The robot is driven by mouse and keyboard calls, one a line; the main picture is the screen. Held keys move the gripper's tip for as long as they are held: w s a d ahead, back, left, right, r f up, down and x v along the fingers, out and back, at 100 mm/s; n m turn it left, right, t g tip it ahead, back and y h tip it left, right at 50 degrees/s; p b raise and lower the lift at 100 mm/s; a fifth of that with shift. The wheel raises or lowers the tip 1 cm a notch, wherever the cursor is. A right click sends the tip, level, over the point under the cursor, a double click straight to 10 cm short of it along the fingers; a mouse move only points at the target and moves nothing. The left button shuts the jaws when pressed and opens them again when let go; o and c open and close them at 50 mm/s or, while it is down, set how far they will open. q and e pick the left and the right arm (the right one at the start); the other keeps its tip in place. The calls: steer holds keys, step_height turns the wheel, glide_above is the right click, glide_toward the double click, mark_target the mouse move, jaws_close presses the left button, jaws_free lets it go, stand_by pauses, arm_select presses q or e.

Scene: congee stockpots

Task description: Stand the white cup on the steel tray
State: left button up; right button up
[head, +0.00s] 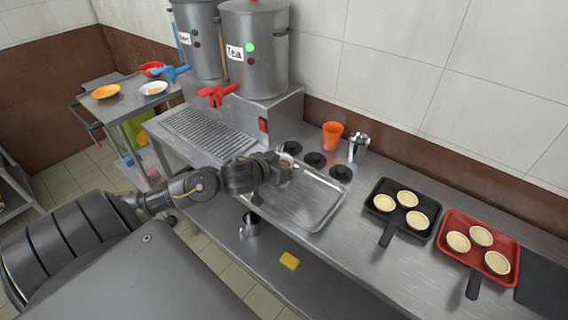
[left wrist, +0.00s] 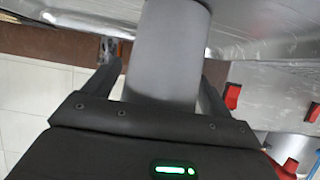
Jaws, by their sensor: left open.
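The steel tray (head: 318,205) lies on the counter in the head view, a shallow rectangular pan with a raised rim. My left gripper (head: 284,170) is at the tray's left end, with its arm reaching in from the left. In the left wrist view a plain pale grey cylinder, which I take for the white cup (left wrist: 166,55), sits between the two open fingers of my left gripper (left wrist: 158,90). The cup's far end runs out of that frame, so I cannot tell its contact with the tray. In the head view the gripper largely hides the cup. My right gripper is not visible.
An orange cup (head: 332,135) and a steel cup (head: 358,147) stand behind the tray. A black tray (head: 384,222) and a red tray (head: 500,240) with round pale pieces are to the right. Two steel urns (head: 255,50) stand behind left. A yellow sponge (head: 289,261) lies on the lower shelf.

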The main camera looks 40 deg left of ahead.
arm_select(q)
steer(key=shift+r, duration=0.1)
steer(key=p+v, duration=0.2)
steer(key=v, duration=1)
steer(key=shift+p, duration=0.35)
